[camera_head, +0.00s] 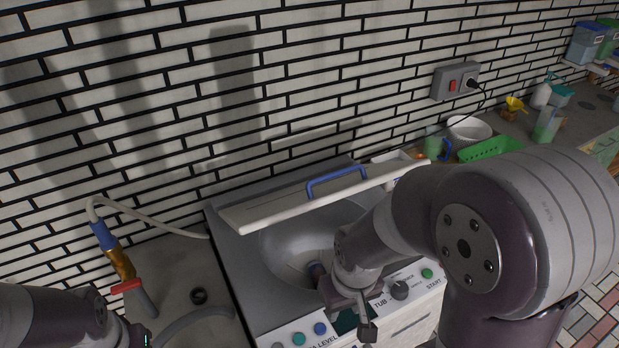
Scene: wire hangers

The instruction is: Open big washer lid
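The big washer (236,262) stands against the brick wall, with a grey top and a round metal tub (285,245). Its cream lid (290,208) is tilted up at the back, with a blue handle (337,180) on it, and the tub shows below. My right gripper (343,302) is over the washer's front edge and control panel, below the lid and apart from the handle. Its fingers look spread, with nothing seen between them. My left gripper (138,338) is at the bottom left, mostly cut off.
Left of the washer are a hose with a brass and blue fitting (118,258), a red-handled tap (128,287) and a black ring (198,295). At right are a green basket (490,149), a white bowl (468,130) and a wall socket (456,82) with a cord.

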